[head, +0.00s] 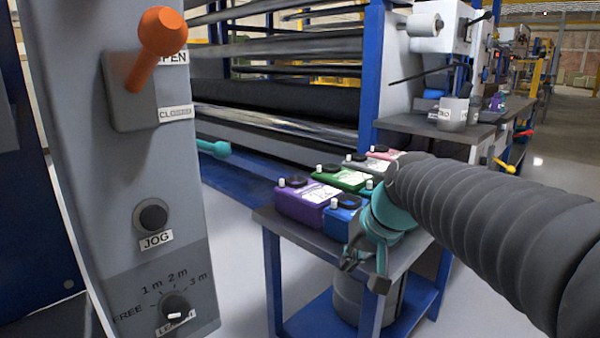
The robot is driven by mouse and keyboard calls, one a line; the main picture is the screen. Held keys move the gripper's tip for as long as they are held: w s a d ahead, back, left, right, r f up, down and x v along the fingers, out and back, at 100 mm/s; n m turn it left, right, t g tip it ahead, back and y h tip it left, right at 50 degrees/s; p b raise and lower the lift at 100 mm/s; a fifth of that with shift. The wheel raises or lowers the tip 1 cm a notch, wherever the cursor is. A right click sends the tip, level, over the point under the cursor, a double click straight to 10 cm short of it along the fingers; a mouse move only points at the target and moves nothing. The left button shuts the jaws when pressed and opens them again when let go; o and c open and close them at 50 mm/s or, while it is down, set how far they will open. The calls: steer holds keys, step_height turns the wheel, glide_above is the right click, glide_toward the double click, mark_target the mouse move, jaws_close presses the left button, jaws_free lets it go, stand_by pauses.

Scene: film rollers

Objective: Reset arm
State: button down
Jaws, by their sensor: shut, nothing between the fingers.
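My arm, covered in a dark ribbed sleeve, reaches in from the right edge and bends down at a teal wrist. My gripper (364,276) hangs in front of the small blue-framed table (400,267), near its front edge. It is shut and empty. The wrist partly hides the canisters behind it. I cannot tell how far the fingers are from the table edge.
The table carries purple (306,203), blue (343,219) and green (340,178) canisters among others. A grey control panel (90,120) with an orange lever (160,40) stands close at left. Long rollers (285,100) lie behind. Floor is clear at lower left of the table.

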steer(key=s+d+f+h+p, duration=0.1)
steer(key=s+d+f, duration=0.1)
steer(key=s, duration=0.7)
steer(key=s+d+f+h+p, duration=0.1)
steer(key=s+d+f+h, duration=0.1)
steer(key=s, duration=0.7)
steer(key=d+f, duration=0.1)
steer(key=d, duration=0.1)
steer(key=shift+d+f+t+p, duration=0.3)
steer(key=shift+d+p, duration=0.05)
